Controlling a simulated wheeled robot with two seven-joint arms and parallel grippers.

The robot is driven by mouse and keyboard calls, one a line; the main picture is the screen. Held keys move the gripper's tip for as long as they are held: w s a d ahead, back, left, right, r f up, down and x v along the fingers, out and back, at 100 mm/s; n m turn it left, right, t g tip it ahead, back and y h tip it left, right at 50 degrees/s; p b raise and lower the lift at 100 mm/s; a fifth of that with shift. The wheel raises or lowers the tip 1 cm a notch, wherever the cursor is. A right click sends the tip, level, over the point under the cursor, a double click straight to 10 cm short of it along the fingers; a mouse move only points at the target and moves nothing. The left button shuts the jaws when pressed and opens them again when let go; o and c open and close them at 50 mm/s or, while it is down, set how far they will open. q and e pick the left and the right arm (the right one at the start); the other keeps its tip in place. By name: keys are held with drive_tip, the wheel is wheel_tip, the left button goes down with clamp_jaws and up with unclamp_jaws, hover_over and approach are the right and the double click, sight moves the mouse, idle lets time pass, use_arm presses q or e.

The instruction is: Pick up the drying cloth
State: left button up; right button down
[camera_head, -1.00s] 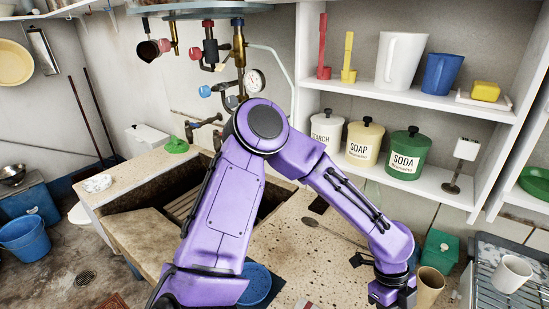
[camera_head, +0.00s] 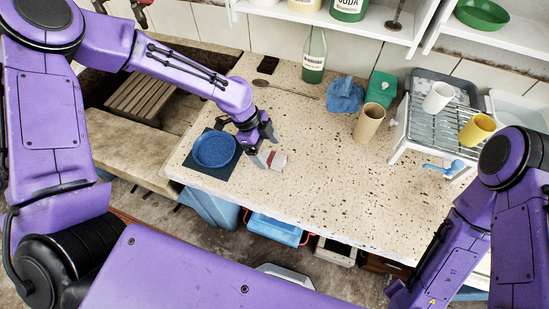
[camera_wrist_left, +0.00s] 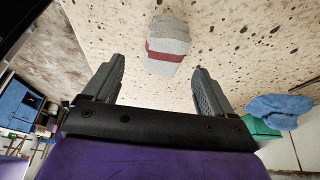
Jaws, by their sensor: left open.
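The drying cloth appears to be the small folded pale grey cloth with a dark red band (camera_head: 278,161). It lies flat on the speckled stone counter, right of a blue dish. My left gripper (camera_head: 263,154) is at the cloth's left side, pointing down towards the counter, and partly covers it in the head view. In the left wrist view the gripper (camera_wrist_left: 158,70) is open, with nothing between its fingers. The cloth (camera_wrist_left: 167,47) shows just beyond the fingertips, roughly centred between them. Contact cannot be told. My right arm is at the right; its gripper is not seen.
The blue dish (camera_head: 214,149) sits on a dark mat. Behind are a green bottle (camera_head: 314,58), a crumpled blue cloth (camera_head: 345,95) and a tan cup (camera_head: 369,123). A dish rack (camera_head: 436,124) with cups stands right. The counter's middle (camera_head: 330,170) is clear.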

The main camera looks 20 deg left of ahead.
sight(274, 158)
use_arm(q)
drive_tip(key=x, duration=0.2)
drive_tip(key=p+x, duration=0.1)
drive_tip(key=x, duration=0.1)
drive_tip(key=shift+w+f, duration=0.1)
drive_tip(key=shift+w, duration=0.15)
drive_tip(key=shift+d+f, duration=0.25)
drive_tip(key=shift+f, duration=0.05)
drive_tip(key=c, duration=1.1)
drive_tip(key=shift+o, duration=0.2)
drive_tip(key=shift+r, duration=0.1)
drive_tip(key=shift+w+r, duration=0.1)
drive_tip(key=shift+r, duration=0.35)
drive_tip(key=shift+r+b, duration=0.7)
drive_tip(key=s+a+r, duration=0.9)
drive_tip(key=a+r, duration=0.1)
drive_tip(key=shift+s+r, duration=0.3)
drive_tip(key=shift+s, duration=0.1)
